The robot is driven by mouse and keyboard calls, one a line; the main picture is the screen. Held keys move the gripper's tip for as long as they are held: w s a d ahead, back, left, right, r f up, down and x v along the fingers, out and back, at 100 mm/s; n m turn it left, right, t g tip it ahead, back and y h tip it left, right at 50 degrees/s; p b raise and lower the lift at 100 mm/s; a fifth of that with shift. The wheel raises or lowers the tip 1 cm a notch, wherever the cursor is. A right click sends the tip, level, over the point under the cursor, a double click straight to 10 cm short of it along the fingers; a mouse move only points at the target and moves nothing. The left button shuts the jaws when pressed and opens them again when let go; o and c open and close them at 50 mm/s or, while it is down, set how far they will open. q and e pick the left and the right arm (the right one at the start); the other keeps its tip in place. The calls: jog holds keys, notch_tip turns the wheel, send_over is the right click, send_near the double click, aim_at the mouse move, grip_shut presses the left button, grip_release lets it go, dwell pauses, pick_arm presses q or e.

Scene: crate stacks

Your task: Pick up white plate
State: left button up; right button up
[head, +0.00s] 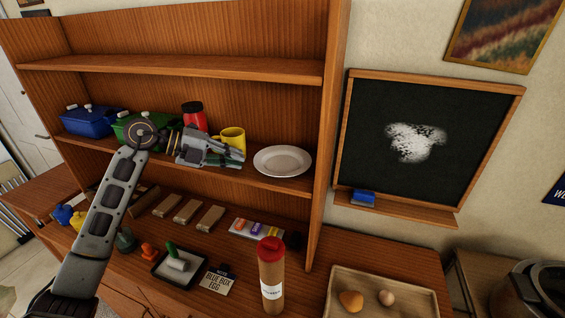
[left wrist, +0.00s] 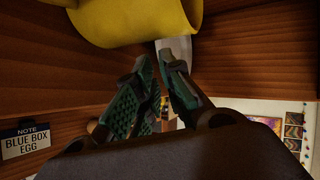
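The white plate (head: 282,160) lies on the middle shelf of the wooden shelf unit, near its right side wall. My left gripper (head: 241,158) reaches in from the left at shelf height, its fingertips pointing at the plate and a little short of its left rim. In the left wrist view, the two green-padded fingers (left wrist: 158,72) stand apart with nothing between them. A pale piece beyond the fingertips looks like the plate's edge (left wrist: 176,47). My right gripper is not in view.
A yellow mug (head: 234,137) stands close behind the left gripper; it also shows in the left wrist view (left wrist: 140,22). A red jar (head: 194,116), green box (head: 125,122) and blue box (head: 88,121) stand farther left. A red-capped bottle (head: 271,275) stands below.

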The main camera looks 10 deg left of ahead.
aim_at(252, 170)
pick_arm(q)
jog(key=shift+d, duration=0.1)
jog(key=shift+w+d+f+p, duration=0.1)
jog(key=shift+d+f+p, duration=0.05)
jog(key=shift+d+p, duration=0.2)
jog(key=shift+p+x, duration=0.4)
jog(key=shift+x, duration=1.75)
jog(key=shift+c, duration=0.3)
grip_shut()
